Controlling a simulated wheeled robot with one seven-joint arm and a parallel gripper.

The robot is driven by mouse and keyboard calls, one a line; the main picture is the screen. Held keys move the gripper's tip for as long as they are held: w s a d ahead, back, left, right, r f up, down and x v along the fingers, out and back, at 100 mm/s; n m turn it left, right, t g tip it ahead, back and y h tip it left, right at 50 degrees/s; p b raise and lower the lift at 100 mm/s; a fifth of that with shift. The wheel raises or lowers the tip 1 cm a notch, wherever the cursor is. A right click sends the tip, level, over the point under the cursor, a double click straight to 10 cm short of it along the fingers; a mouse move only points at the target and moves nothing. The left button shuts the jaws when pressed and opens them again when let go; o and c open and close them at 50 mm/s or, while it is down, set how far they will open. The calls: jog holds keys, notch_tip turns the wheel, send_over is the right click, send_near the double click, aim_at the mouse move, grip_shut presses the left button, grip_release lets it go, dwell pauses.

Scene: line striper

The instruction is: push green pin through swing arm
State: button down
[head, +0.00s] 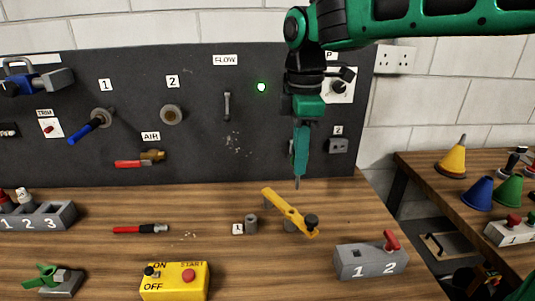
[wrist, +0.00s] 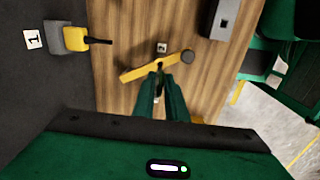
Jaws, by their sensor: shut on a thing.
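The yellow swing arm (head: 285,208) lies diagonally over the table, with a dark knob at its near right end. It also shows in the wrist view (wrist: 137,73). My gripper (head: 299,172) points down above the swing arm and is shut on a thin pin (head: 297,184), whose dark shaft sticks out below the fingertips. The pin's green part cannot be told apart from my green fingers. In the wrist view my fingertips (wrist: 160,76) cover the middle of the swing arm, so the hole is hidden. The pin tip looks apart from the arm in the head view.
A grey post (head: 251,224) with label 1 stands left of the swing arm. A grey block with a red lever (head: 370,261) is at the right, a yellow button box (head: 175,281) in front. A yellow piece (wrist: 76,38) sits in a holder on the dark panel (head: 205,140).

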jog(key=shift+w+a, duration=0.1)
jog(key=shift+a, duration=0.35)
jog(key=shift+f, duration=0.1)
jog(key=shift+f, duration=2.8)
jog(key=shift+s, duration=0.2)
jog(key=shift+f, duration=2.75)
dwell(0.8)
jog(key=c, duration=1.7)
grip_release()
jog(key=o, duration=0.3)
